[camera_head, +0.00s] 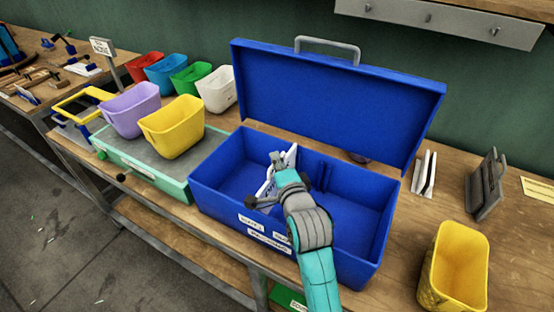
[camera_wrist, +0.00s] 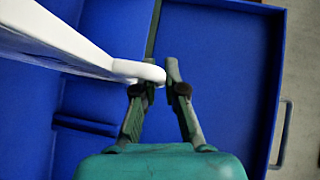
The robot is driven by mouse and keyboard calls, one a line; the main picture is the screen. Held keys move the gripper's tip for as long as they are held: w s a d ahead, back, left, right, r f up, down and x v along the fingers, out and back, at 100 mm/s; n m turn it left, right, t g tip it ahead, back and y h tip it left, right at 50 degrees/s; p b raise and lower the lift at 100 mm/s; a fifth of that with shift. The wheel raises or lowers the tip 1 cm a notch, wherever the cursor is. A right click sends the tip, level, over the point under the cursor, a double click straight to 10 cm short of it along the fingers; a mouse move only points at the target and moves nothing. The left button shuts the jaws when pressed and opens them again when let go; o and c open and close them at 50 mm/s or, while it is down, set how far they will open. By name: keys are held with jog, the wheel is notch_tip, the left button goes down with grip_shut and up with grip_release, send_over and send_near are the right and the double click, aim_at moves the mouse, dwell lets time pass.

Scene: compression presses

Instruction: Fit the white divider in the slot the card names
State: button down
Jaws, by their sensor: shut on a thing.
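The white divider (camera_head: 291,156) is inside the open blue box (camera_head: 372,205), tilted in the head view and partly hidden by my gripper (camera_head: 281,174). My gripper is shut on the white divider at a small rounded tab, which shows between the fingertips in the wrist view (camera_wrist: 160,73). There the divider (camera_wrist: 60,38) runs to the upper left above the blue floor. Blue slot ribs (camera_head: 325,174) stand on the box's back wall, right of my gripper. I cannot tell whether the divider's lower edge sits in a slot. A pale yellow card (camera_head: 539,190) lies at the right; its text is unreadable.
The box's lid (camera_head: 335,95) stands open behind. White labels (camera_head: 251,221) are on its front. More white dividers (camera_head: 425,173), a grey holder (camera_head: 485,184) and a yellow bin (camera_head: 455,266) are to the right. Several coloured bins (camera_head: 172,127) stand left.

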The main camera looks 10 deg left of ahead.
jog(key=shift+f, duration=1.8)
jog(key=c, duration=1.2)
grip_release()
jog(key=shift+f, duration=0.15)
